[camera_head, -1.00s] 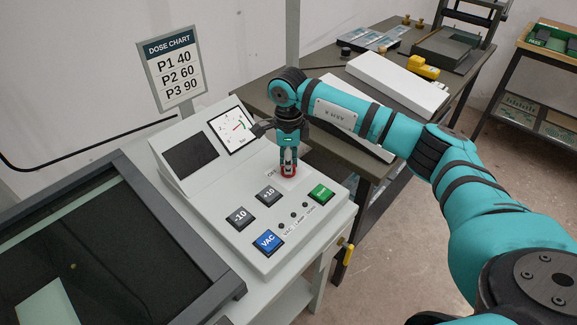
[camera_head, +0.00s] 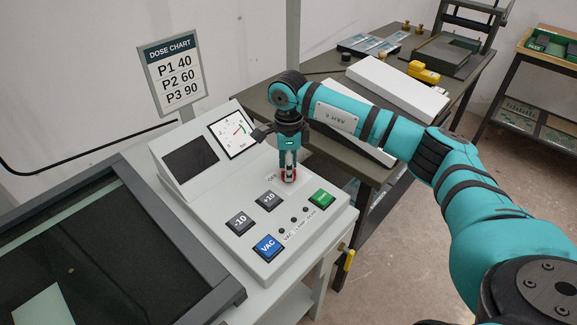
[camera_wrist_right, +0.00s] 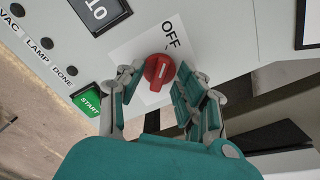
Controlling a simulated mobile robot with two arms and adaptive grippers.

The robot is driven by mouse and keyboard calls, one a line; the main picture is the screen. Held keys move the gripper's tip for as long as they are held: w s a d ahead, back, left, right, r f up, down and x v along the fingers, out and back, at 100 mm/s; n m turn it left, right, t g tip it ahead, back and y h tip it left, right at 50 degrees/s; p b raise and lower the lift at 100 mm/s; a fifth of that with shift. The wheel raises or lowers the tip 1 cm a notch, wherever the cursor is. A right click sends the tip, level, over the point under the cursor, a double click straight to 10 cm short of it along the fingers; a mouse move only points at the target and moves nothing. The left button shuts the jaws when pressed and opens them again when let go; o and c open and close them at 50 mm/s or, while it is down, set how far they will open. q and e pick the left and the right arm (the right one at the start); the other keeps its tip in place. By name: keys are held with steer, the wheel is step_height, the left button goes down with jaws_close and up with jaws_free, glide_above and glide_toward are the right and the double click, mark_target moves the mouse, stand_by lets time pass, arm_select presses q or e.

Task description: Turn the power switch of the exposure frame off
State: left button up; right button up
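The power switch is a red round knob (camera_wrist_right: 159,70) on a pale square plate of the exposure frame's control panel (camera_head: 208,205). In the right wrist view, a pale line on the knob slants up toward the printed word OFF (camera_wrist_right: 171,33). In the head view, the right gripper (camera_head: 288,172) points down and partly hides the red knob. My left gripper is not in view.
The panel also has a +10 button (camera_head: 268,200), a -10 button (camera_head: 240,223), a blue VAC button (camera_head: 267,247), a green START button (camera_head: 321,198), a dark screen (camera_head: 190,157) and a dial gauge (camera_head: 233,134). The dark table (camera_head: 345,172) stands behind the panel.

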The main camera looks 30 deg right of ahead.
steer(key=shift+r, duration=0.25)
step_height(320, 180, up, 12)
steer(key=shift+f, duration=0.25)
steer(key=shift+f, duration=0.1)
stand_by(0.5)
